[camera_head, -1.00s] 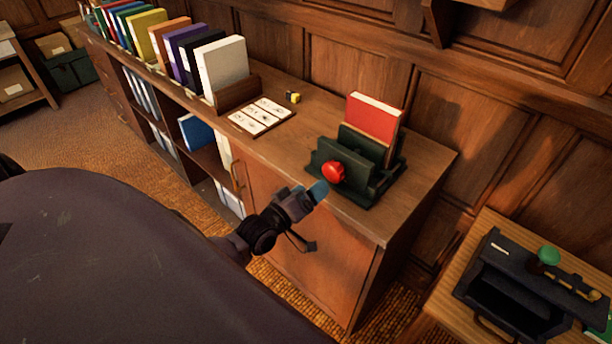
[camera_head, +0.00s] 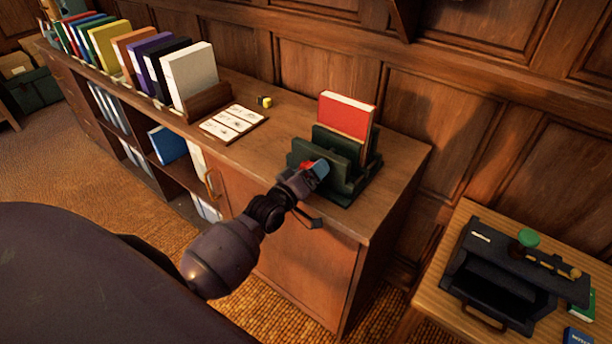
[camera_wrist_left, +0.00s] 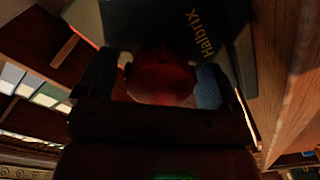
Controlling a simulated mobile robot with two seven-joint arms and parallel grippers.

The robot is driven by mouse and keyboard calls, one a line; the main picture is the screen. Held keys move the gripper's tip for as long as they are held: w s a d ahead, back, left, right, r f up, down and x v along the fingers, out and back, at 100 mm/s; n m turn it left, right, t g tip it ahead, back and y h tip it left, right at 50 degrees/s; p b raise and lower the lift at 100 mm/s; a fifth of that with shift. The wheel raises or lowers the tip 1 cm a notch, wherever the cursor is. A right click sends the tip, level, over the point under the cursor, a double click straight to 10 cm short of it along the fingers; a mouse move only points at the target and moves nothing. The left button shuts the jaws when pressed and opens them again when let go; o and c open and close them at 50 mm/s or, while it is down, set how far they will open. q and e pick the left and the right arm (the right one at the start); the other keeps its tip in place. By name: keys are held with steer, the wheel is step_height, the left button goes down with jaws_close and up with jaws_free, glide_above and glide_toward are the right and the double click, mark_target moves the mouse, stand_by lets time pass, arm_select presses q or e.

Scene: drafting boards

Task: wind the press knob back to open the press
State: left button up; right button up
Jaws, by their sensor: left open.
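The dark green press (camera_head: 330,148) stands on the right end of the wooden cabinet top, with a red book (camera_head: 345,117) upright in it. Its red knob (camera_head: 307,165) is on the front, mostly hidden by my left gripper (camera_head: 314,173) in the head view. In the left wrist view the red knob (camera_wrist_left: 160,80) sits between the two open fingers of my left gripper (camera_wrist_left: 160,88), in front of the dark press plate (camera_wrist_left: 215,35) lettered "Halbrix". I cannot tell whether the fingers touch it. My right gripper is not in view.
A card with drawings (camera_head: 233,122) and a small yellow-black object (camera_head: 264,101) lie left of the press. A row of coloured binders (camera_head: 147,60) stands further left. A side table at right holds a black device with a green knob (camera_head: 528,238).

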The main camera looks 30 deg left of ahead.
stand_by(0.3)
arm_select(q)
steer(key=m+p, duration=0.1)
steer(key=m, duration=0.2)
steer(key=shift+r+p, duration=0.1)
steer(key=shift+p, duration=0.2)
steer(key=m+p, duration=0.1)
steer(key=m, duration=0.4)
steer(key=shift+m, duration=0.3)
steer(key=m, duration=0.3)
steer(key=shift+p, duration=0.3)
steer(key=m, duration=0.6)
